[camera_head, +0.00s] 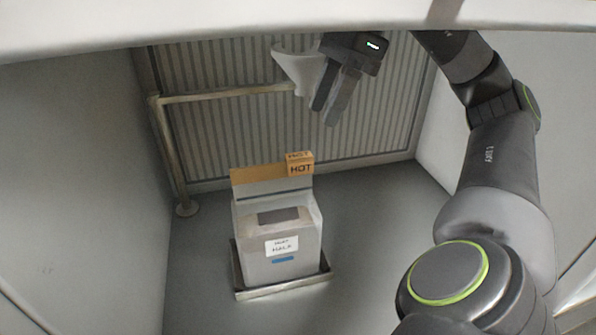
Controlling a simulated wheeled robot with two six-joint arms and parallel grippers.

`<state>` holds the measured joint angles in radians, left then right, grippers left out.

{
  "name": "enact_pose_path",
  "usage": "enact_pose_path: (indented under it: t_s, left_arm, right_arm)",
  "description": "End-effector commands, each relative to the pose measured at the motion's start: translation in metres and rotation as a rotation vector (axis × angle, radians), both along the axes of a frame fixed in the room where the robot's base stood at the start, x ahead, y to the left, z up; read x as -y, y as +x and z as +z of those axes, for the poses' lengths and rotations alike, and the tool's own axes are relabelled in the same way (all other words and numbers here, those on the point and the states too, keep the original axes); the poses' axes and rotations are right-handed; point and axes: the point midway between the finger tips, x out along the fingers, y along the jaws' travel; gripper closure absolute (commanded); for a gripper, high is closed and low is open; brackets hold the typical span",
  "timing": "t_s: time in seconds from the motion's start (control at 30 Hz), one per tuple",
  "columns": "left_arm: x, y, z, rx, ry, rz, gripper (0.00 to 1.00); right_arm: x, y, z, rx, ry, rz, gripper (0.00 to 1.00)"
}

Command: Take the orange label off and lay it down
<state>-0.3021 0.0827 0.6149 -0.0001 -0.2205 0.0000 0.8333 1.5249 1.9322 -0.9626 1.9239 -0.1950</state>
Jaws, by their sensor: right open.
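The orange label (300,169) reads "HOT" and sits at the right end of an orange-brown strip (257,175). The strip runs along the upper back edge of a pale hopper box (286,232). The label seems folded over that edge, with a second "HOT" on its upper part. My right gripper (330,112) is open, with nothing seen between its fingers. It is above and apart from the label, a little to the right in the picture. My left gripper is not in view.
The box stands on a metal tray (283,291) and bears a white label (282,246). A metal rail (225,96) runs left of my gripper. A pale flared piece (297,68) shows beside the gripper. A ribbed wall closes the back; floor around the tray is clear.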

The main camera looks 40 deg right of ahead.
Motion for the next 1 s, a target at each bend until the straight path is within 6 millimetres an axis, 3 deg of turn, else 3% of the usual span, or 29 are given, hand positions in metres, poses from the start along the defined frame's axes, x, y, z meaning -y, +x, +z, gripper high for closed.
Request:
enact_pose_path:
  t_s: [0.1,0.37,0.63,0.93,1.0]
  left_arm:
    - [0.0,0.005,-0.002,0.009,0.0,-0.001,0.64]
    - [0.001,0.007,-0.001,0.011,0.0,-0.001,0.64]
    - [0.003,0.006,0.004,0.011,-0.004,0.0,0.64]
    - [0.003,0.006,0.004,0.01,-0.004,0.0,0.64]
    - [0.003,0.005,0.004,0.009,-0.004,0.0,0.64]
  right_arm:
    - [-0.007,0.002,-0.018,-0.002,-0.001,0.0,0.53]
    - [-0.015,0.005,-0.035,-0.002,0.0,0.0,0.53]
    - [-0.029,0.012,-0.069,-0.002,0.001,0.001,0.53]
    - [-0.031,0.013,-0.074,0.001,0.001,-0.001,0.53]
    - [-0.031,0.013,-0.074,0.001,0.001,-0.001,0.61]
